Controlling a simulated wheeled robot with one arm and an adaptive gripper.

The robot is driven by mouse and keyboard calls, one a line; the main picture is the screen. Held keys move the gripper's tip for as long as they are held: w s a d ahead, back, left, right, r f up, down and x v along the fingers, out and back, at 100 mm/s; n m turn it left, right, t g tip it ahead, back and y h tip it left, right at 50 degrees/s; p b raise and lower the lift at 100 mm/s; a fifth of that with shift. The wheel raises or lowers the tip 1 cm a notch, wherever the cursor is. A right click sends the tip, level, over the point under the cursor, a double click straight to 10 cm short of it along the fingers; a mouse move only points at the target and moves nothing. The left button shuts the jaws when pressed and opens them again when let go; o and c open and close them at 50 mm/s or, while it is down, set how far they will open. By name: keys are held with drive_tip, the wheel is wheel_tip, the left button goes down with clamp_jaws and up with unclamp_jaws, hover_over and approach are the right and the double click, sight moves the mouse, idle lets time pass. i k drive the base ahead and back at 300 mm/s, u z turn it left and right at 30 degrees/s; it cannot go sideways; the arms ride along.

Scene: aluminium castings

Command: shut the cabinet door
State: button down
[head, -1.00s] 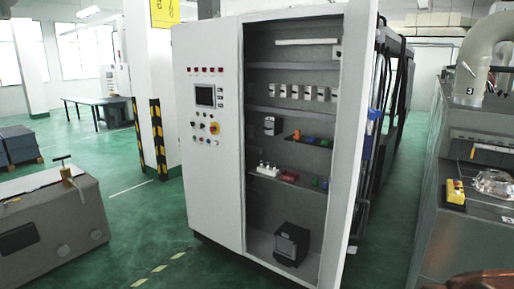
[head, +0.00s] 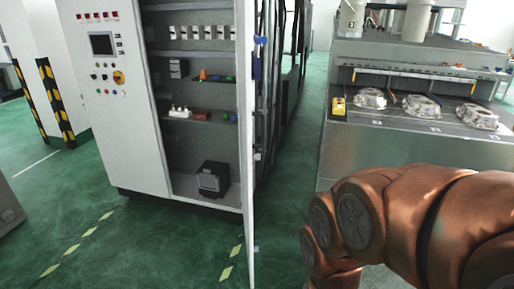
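The white control cabinet (head: 122,132) stands left of centre in the head view, with a small screen and buttons on its left front. Its right half is open and shows shelves with electrical parts. The cabinet door (head: 247,130) stands open, swung out toward me and seen nearly edge-on at the right side of the opening. Its lower part reaches down to the bottom of the picture. My copper-coloured arm fills the lower right, apart from the door in the picture. My gripper does not show.
Black-and-yellow posts (head: 56,103) stand at the left. Green floor (head: 150,245) lies clear in front of the cabinet, with dashed yellow markings.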

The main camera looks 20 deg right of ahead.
sight(249, 66)
drive_tip(key=u, duration=0.5)
drive_tip(key=i, duration=0.9)
drive_tip(key=z, duration=0.15)
